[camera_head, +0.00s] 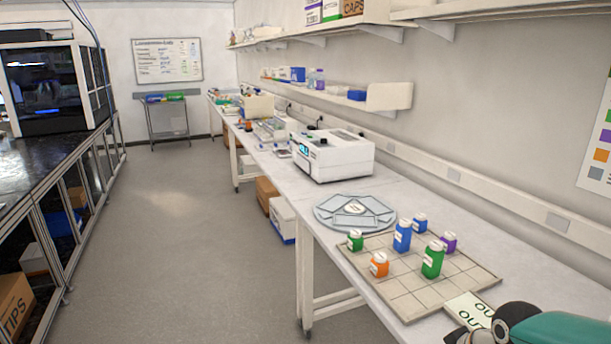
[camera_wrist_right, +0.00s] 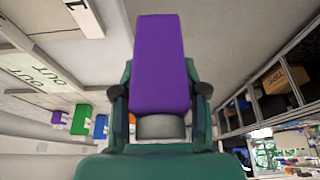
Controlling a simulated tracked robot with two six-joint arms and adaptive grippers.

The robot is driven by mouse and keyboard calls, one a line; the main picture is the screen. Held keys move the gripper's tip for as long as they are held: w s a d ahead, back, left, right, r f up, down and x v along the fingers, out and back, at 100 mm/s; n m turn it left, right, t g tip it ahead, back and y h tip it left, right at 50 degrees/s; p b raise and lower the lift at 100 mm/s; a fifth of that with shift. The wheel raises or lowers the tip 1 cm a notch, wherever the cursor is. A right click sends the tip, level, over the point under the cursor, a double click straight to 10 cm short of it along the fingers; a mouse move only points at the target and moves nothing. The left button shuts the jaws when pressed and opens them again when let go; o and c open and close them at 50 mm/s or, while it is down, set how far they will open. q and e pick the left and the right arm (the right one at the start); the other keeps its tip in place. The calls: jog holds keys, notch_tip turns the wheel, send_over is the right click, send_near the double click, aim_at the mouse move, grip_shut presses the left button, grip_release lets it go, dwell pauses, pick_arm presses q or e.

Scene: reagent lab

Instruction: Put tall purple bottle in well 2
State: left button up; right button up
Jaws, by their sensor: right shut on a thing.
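The tall purple bottle (camera_wrist_right: 160,65) fills the middle of the right wrist view, its grey-white neck or cap end toward my palm. My right gripper (camera_wrist_right: 160,92) is shut on it, with a finger on each side. In the head view part of my teal right arm shows at the lower right corner; the held bottle is not visible there. A round grey dish (camera_head: 324,217) with several flat sections lies on the bench; I cannot read which section is well 2. My left gripper is not in view.
A gridded board (camera_head: 405,308) holds green, orange, blue and short purple (camera_head: 449,242) bottles beside the dish. An OUT card (camera_head: 468,308) lies at its near corner. A white instrument (camera_head: 345,160) stands behind the dish. A wall runs along the bench's right side.

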jog(key=w+a+f+m+h, duration=0.1)
jog(key=w+a+f+m, duration=0.35)
jog(key=f, duration=0.45)
jog(key=s+f, duration=0.3)
jog(key=f, duration=0.2)
jog(key=shift+s+a+h, duration=0.2)
jog(key=shift+h, duration=0.1)
jog(key=shift+f, duration=0.1)
